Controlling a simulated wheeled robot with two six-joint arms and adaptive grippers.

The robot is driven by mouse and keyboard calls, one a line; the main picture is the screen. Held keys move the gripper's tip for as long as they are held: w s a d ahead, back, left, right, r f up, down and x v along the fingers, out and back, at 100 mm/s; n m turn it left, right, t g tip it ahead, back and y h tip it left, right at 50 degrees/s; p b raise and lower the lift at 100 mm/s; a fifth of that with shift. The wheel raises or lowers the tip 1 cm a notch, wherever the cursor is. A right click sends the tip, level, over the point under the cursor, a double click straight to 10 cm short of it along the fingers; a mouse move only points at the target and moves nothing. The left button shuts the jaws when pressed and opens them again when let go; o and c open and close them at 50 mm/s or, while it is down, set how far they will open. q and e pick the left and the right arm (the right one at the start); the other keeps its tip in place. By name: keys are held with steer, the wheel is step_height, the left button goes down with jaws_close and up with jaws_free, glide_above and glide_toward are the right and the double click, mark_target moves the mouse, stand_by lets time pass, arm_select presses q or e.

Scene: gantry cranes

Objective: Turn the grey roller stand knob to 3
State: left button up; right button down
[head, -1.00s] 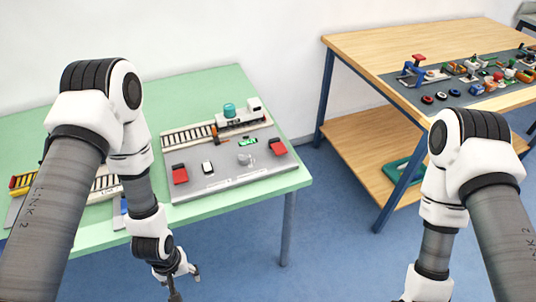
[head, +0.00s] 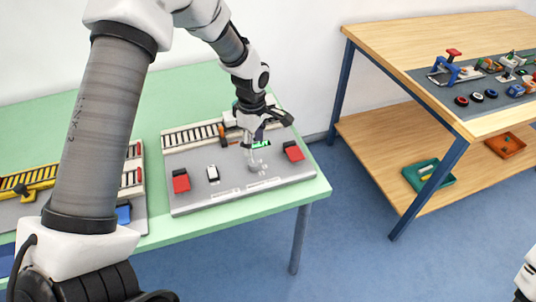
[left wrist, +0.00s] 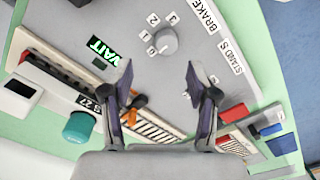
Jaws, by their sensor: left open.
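The grey roller stand knob (left wrist: 164,41) is in the left wrist view, with the digits 0 to 3 on white tags along its left and upper side. I cannot tell which digit it points to. It sits on the grey board (left wrist: 240,35), beside a label reading BRAKE STAND (left wrist: 218,40) and a lit green WAIT display (left wrist: 104,50). In the head view the knob (head: 255,166) is small and pale. My left gripper (left wrist: 158,68) is open and empty, its fingers apart above the board, short of the knob in the picture. It also shows in the head view (head: 264,132).
A teal cylinder (left wrist: 79,127) and an orange part (left wrist: 136,102) stand near the track by my left fingers. Red blocks (head: 181,181) lie near the board's sides. A wooden table (head: 430,40) with other parts stands to the right.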

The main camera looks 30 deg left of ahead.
mark_target(253, 163)
arm_select(q)
steer(key=f, duration=0.6)
steer(key=shift+s+f+p, duration=0.35)
steer(key=shift+s, duration=0.05)
steer(key=shift+w+f, duration=0.1)
steer(key=shift+f, duration=0.1)
steer(key=shift+s+r, duration=0.15)
steer(key=shift+s, duration=0.05)
jaws_close()
